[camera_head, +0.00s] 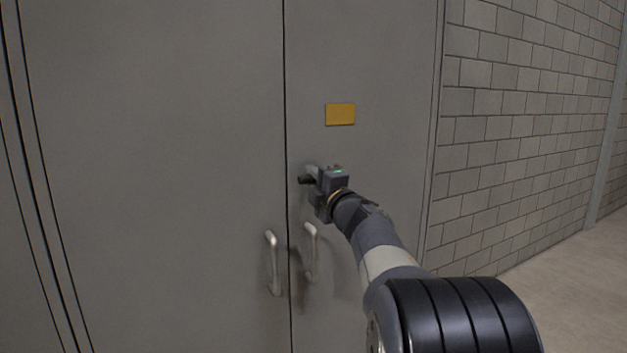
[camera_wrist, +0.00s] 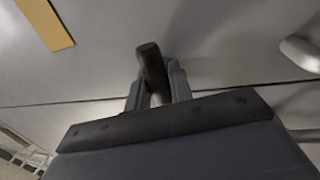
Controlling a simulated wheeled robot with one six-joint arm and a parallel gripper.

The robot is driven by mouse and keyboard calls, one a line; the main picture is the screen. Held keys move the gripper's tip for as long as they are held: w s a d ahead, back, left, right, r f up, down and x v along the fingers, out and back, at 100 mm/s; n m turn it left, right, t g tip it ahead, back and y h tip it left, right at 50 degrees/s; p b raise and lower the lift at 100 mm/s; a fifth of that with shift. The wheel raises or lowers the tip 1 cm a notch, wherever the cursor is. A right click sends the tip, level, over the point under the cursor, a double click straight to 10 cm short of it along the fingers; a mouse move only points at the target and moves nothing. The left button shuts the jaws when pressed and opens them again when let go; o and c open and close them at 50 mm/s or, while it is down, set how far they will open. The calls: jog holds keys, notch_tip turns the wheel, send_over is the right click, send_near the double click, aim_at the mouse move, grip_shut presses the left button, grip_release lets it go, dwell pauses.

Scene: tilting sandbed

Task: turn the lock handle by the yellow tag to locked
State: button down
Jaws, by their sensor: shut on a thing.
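The yellow tag (camera_head: 340,114) is a flat plate on the right grey door, above my gripper. It also shows at the upper left of the wrist view (camera_wrist: 45,22). The lock handle (camera_wrist: 151,68) is a short dark lever below the tag, near the door seam. Its dark end shows in the head view (camera_head: 306,180), just left of the jaws. My gripper (camera_head: 318,188) is shut on the lock handle. In the wrist view the two fingers (camera_wrist: 158,88) stand on either side of the lever. The lever's base is partly hidden by the gripper.
Two pale vertical pull handles, one on the left door (camera_head: 274,264) and one on the right door (camera_head: 311,252), stick out below my gripper. A grey block wall (camera_head: 530,120) stands to the right. The floor (camera_head: 565,290) at the lower right is clear.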

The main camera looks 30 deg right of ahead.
jog(key=shift+f, duration=0.15)
jog(key=c, duration=1.3)
grip_release()
jog(key=s+f, duration=0.2)
jog(key=s, duration=0.8)
jog(key=shift+s+d+b, duration=0.15)
jog(key=shift+s+b, duration=0.1)
jog(key=shift+b, duration=0.1)
jog(key=w, duration=0.3)
jog(key=w+r, duration=0.1)
jog(key=w, duration=0.3)
jog(key=w+r+p, duration=0.1)
jog(key=w, duration=0.2)
jog(key=shift+w+a+r, duration=0.15)
jog(key=shift+w+a, duration=0.05)
jog(key=shift+w, duration=0.15)
jog(key=shift+m, duration=0.3)
